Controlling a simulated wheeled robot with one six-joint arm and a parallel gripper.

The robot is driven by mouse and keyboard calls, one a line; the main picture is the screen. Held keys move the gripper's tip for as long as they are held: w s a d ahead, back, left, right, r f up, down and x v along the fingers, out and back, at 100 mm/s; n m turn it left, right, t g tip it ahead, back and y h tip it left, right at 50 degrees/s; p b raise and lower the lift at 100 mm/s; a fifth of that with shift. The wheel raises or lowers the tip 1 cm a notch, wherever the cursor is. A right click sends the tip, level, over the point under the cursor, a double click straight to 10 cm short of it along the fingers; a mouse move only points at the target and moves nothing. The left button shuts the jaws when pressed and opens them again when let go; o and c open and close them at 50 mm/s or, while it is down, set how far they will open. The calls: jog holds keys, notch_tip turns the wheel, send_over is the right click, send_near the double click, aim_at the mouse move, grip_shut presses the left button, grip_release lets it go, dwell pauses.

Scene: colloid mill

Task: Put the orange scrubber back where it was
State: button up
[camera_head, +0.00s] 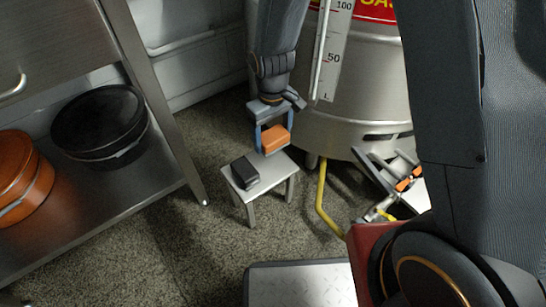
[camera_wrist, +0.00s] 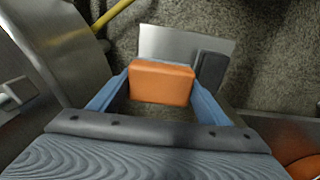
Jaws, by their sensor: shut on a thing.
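The orange scrubber (camera_head: 274,139) is a small block held between the fingers of my gripper (camera_head: 272,130). It also shows in the wrist view (camera_wrist: 161,82), with a blue finger on each side of it; my gripper (camera_wrist: 160,92) is shut on it. The scrubber is over a small grey stool (camera_head: 272,173), above its right rear part in the head view. I cannot tell whether its underside touches the stool top. The stool top (camera_wrist: 165,43) is partly hidden behind the scrubber in the wrist view.
A dark block (camera_head: 244,172) lies on the stool's left part, beside the scrubber. A large steel tank (camera_head: 365,110) stands close behind on the right, with a yellow pipe (camera_head: 322,195) below. A steel shelf (camera_head: 110,215) at left holds a black pot (camera_head: 100,125) and an orange pot (camera_head: 22,180).

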aim_at(273, 160)
notch_tip(273, 160, down, 8)
jog(key=b, duration=0.3)
jog(key=shift+r, duration=0.15)
jog(key=o, duration=0.9)
jog(key=shift+o, duration=0.2)
